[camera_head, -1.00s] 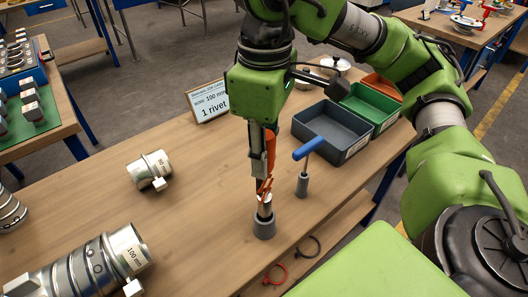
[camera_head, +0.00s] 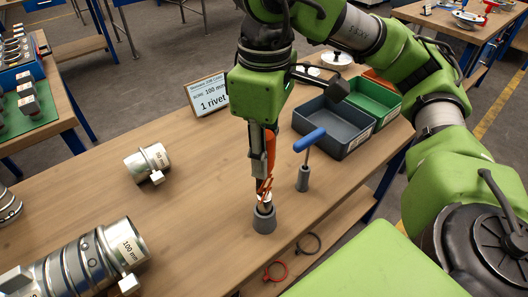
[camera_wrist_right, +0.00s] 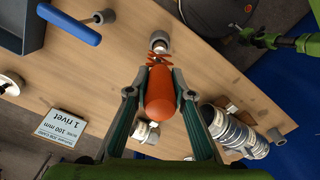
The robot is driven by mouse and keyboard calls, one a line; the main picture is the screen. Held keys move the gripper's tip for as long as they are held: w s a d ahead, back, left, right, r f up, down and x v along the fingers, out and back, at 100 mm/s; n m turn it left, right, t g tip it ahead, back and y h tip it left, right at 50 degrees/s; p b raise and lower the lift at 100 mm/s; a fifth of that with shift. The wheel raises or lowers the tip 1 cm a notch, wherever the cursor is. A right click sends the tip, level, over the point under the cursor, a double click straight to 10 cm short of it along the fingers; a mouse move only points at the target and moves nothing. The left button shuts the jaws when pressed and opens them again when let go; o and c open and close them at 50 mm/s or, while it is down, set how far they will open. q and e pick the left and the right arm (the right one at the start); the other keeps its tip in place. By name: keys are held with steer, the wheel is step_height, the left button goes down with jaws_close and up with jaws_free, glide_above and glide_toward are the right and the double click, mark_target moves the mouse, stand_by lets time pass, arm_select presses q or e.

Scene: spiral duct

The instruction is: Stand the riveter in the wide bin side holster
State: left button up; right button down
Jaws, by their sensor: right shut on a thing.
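My right gripper (camera_head: 262,165) is shut on the orange riveter (camera_head: 270,150), which points nose down. In the right wrist view the riveter (camera_wrist_right: 160,92) sits between the two fingers of my right gripper (camera_wrist_right: 160,72). A round grey holster (camera_head: 264,223) stands on the table directly under the riveter's nose; it also shows in the right wrist view (camera_wrist_right: 159,35). The nose end is at the holster's mouth and appears partly inside it; the exact depth is hidden. My left gripper is not in view.
A blue T-handled tool (camera_head: 309,140) stands in a narrower grey holder (camera_head: 303,180) close by on the right. Behind it are a grey bin (camera_head: 340,152) and a green bin (camera_head: 374,108). Metal duct pieces (camera_head: 148,163) lie to the left. A sign (camera_head: 207,95) stands behind.

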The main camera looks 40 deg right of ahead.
steer(key=shift+f+b, duration=0.7)
steer(key=shift+f, duration=0.15)
steer(key=c, duration=1.7)
jaws_free()
steer(key=shift+r, duration=6.05)
